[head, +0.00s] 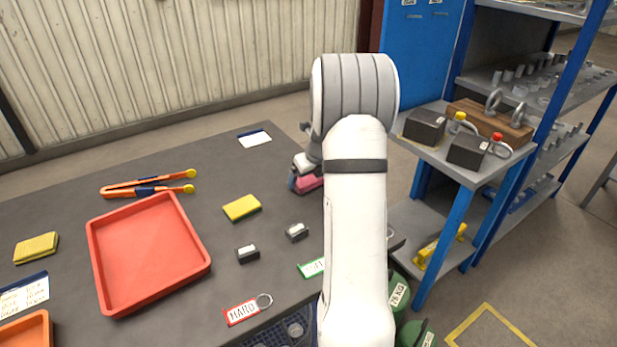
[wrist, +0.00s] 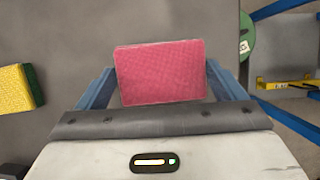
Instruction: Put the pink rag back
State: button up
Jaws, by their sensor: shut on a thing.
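The pink rag (wrist: 162,72) is a flat, textured rectangle between the two blue fingers of my gripper (wrist: 160,88) in the wrist view. My gripper is shut on it. In the head view the pink rag (head: 308,184) shows in part beside my arm, over the right part of the dark table (head: 190,250). My arm hides the rest of it and most of the gripper. I cannot tell whether the rag touches the table.
A yellow sponge (head: 241,207), two small dark blocks (head: 247,253) and a red tray (head: 150,252) are on the table left of my gripper. Orange-handled tongs (head: 150,187) lie behind the tray. A blue-framed shelf (head: 470,150) stands right, beyond the table's edge. Bare table lies behind the sponge.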

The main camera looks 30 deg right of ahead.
jog(key=shift+f, duration=0.15)
jog(key=o, duration=0.7)
